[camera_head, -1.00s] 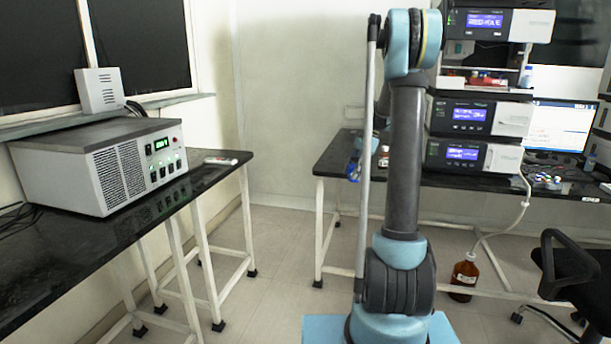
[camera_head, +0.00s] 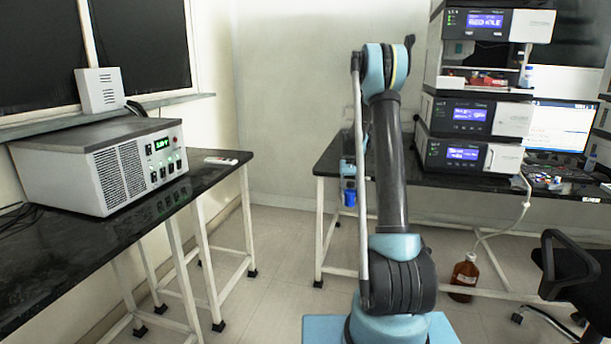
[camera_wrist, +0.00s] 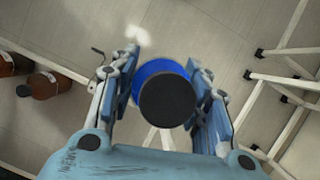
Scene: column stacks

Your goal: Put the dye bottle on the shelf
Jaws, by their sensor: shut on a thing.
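The dye bottle, a blue cylinder with a dark round end, sits between the two fingers of my gripper (camera_wrist: 167,82) in the wrist view. I see the bottle (camera_wrist: 168,103) end-on there, and a finger presses on each side of it. In the head view the blue bottle (camera_head: 349,196) hangs below my gripper (camera_head: 348,172), over the floor near the left end of the back bench. My arm partly blocks that area. The shelf appears to be the open bay (camera_head: 455,83) in the instrument stack at the right, with small items in it.
The back bench (camera_head: 328,165) carries stacked instruments (camera_head: 470,117) and a monitor (camera_head: 563,128). A brown bottle (camera_head: 464,277) with a tube stands on the floor below. A chair (camera_head: 575,265) is at the right. The left bench (camera_head: 100,235) holds a grey power unit (camera_head: 95,165).

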